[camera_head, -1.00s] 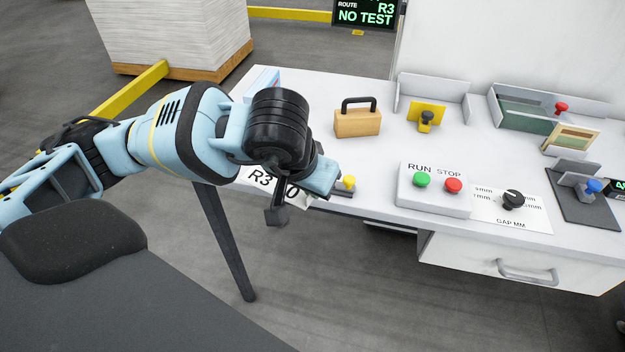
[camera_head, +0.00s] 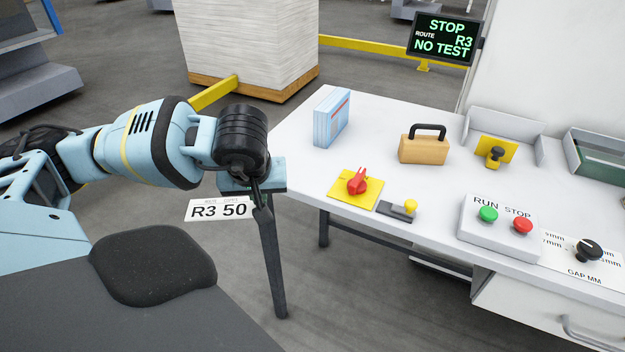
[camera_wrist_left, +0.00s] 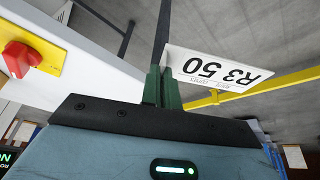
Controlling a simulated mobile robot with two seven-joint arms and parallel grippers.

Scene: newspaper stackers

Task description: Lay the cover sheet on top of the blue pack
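The cover sheet (camera_head: 218,209) is a white card printed "R3 50". My left gripper (camera_head: 262,207) is shut on its edge and holds it in the air, off the left end of the table. In the left wrist view the sheet (camera_wrist_left: 222,69) sticks out sideways from the closed fingers (camera_wrist_left: 162,88). The blue pack (camera_head: 331,118) is a light-blue block standing upright near the table's far left corner, to the right of and beyond my left gripper. Nothing lies on its top. My right gripper is not in view.
On the white table (camera_head: 380,240) are a red knob on a yellow plate (camera_head: 357,187), a small yellow-knobbed lever (camera_head: 400,211), a wooden block with a black handle (camera_head: 424,147), and a RUN/STOP box (camera_head: 497,226). A display (camera_head: 444,38) reads STOP. A paper stack (camera_head: 250,40) stands behind.

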